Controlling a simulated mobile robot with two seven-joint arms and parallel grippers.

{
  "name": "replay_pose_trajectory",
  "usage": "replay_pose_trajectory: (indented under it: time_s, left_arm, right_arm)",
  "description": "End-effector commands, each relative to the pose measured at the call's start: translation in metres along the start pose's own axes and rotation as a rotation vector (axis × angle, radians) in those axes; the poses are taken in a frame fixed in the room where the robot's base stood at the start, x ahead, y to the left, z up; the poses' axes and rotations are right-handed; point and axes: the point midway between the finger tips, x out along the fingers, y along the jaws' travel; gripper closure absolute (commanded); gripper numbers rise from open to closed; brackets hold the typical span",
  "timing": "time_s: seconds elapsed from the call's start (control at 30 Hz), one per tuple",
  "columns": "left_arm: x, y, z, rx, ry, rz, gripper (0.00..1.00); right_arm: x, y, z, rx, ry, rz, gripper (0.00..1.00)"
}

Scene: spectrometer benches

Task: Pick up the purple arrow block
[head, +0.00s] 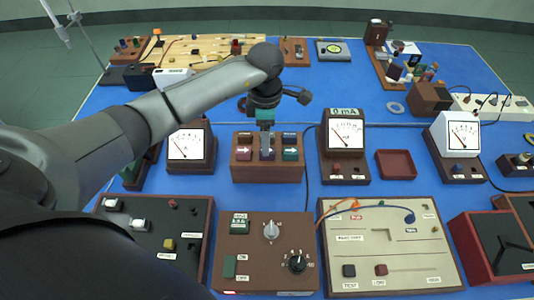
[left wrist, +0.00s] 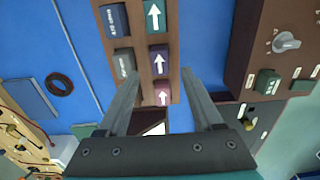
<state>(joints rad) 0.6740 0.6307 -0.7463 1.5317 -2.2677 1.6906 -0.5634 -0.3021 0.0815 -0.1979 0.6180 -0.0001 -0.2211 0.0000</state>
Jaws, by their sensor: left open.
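The purple arrow block (left wrist: 158,58) sits in the brown wooden rack (left wrist: 136,38), its white arrow facing up. In the wrist view it stands between a green arrow block (left wrist: 154,15) and a pinkish-maroon arrow block (left wrist: 163,93). My left gripper (left wrist: 161,73) is open and empty above the rack, its fingertips to either side of the space near the purple and maroon blocks. In the head view the left gripper (head: 267,138) hangs over the middle of the rack (head: 268,173) and partly hides the purple block. My right gripper is not in view.
Two labelled blocks, dark blue (left wrist: 114,20) and grey (left wrist: 124,62), stand in the rack's other row. Meters stand on both sides, one on the left (head: 187,145) and the 0 mA meter (head: 345,138) on the right. A control box (head: 262,250) lies in front.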

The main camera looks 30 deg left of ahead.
Motion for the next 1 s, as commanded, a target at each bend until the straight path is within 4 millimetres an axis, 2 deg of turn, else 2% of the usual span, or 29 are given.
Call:
replay_pose_trajectory:
  time_s: [0.2,0.3,0.57,1.0]
  left_arm:
    - [0.034,-0.001,0.003,-0.001,0.000,-0.006,0.32]
    - [0.043,-0.001,0.003,0.000,0.001,-0.003,0.32]
    - [0.045,0.000,0.003,0.001,0.000,-0.001,0.32]
    - [0.044,0.000,0.003,0.001,0.000,-0.001,0.81]
  right_arm:
    - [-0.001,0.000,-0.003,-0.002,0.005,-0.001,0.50]
    - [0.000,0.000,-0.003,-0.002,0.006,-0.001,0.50]
    - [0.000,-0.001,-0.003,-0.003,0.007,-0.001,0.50]
    - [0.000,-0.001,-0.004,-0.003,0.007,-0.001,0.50]
